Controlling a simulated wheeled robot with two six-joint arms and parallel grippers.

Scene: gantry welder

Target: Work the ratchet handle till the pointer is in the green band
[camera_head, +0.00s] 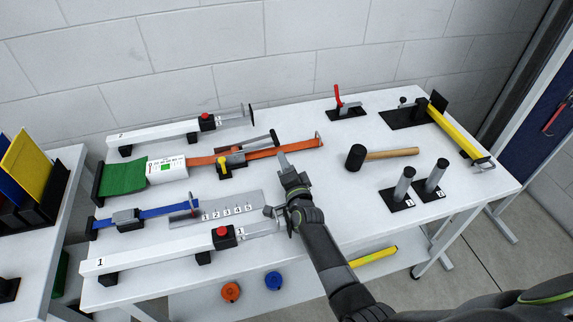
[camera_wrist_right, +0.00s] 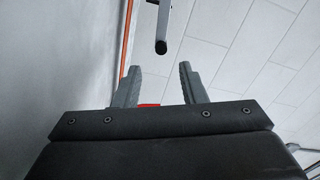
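The ratchet (camera_head: 231,161) sits on an orange strap (camera_head: 290,149), with a yellow part on it. Its grey ratchet handle (camera_head: 250,144) points right and ends in a dark grip. A white box (camera_head: 166,169) with a small green-marked face is at the strap's left end; its pointer is too small to read. My right gripper (camera_head: 273,186) is open and empty, on the near side of the strap. In the right wrist view its fingers (camera_wrist_right: 159,84) are apart, and the handle's dark end (camera_wrist_right: 161,47) shows beyond them, not touching. My left gripper is not in view.
A blue strap (camera_head: 155,213) and a numbered plate (camera_head: 230,208) lie nearer. White beams with red knobs (camera_head: 222,231) stand in front and behind. A mallet (camera_head: 380,154), posts (camera_head: 404,184) and a yellow bar (camera_head: 455,131) are at right. Table between gripper and posts is clear.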

